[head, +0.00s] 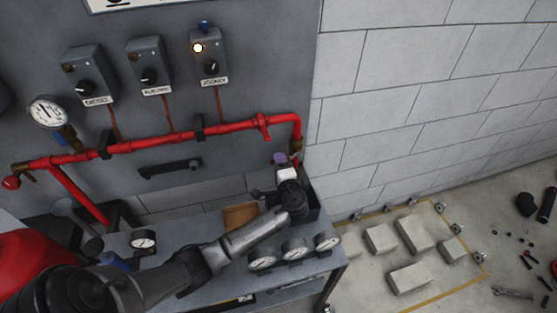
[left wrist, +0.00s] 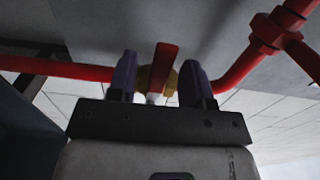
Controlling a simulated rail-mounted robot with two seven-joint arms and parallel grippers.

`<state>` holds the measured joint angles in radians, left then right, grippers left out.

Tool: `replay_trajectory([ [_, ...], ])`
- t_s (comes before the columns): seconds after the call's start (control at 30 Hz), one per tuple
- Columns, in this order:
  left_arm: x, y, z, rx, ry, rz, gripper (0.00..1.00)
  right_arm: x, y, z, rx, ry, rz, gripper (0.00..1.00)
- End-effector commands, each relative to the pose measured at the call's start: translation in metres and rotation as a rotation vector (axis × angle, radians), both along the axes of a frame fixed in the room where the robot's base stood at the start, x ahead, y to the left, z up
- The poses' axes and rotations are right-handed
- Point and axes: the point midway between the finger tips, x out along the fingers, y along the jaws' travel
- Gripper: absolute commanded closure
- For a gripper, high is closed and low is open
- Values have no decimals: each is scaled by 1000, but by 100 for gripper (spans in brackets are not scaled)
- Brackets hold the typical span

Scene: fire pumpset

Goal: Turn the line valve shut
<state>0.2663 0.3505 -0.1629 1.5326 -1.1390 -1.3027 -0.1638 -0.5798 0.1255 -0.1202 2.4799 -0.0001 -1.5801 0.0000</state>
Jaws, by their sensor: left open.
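The line valve has a brass body (head: 296,146) on the red pipe's downward end, at the right edge of the grey panel in the head view. In the left wrist view its red lever (left wrist: 165,66) stands between my fingers, with brass behind it. My left gripper (head: 288,160) reaches up to the valve from below. Its two purple fingertips (left wrist: 154,78) are apart, one on each side of the lever, with visible gaps. In the head view the gripper hides most of the lever. My right gripper is not in view.
The red pipe (head: 180,137) runs along the panel below three control boxes (head: 150,66). A bench (head: 190,292) with several gauges (head: 295,248) lies below my arm. A block wall (head: 430,90) stands right of the valve. Grey blocks (head: 415,232) lie on the floor.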

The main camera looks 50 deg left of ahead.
Motion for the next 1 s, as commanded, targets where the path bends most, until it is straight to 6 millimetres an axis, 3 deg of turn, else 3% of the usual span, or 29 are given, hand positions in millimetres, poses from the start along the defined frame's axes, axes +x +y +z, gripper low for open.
replay_trajectory([
  [0.2, -18, -40, 3, -5, 1, -2, 54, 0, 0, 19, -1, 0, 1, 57],
  [0.5, -39, -88, 2, -4, 0, 0, 54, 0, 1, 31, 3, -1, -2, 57],
  [0.7, -47, -106, 0, -3, 0, 0, 54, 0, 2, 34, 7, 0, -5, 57],
  [1.0, -49, -112, 0, -1, -1, 1, 54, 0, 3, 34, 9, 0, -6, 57],
])
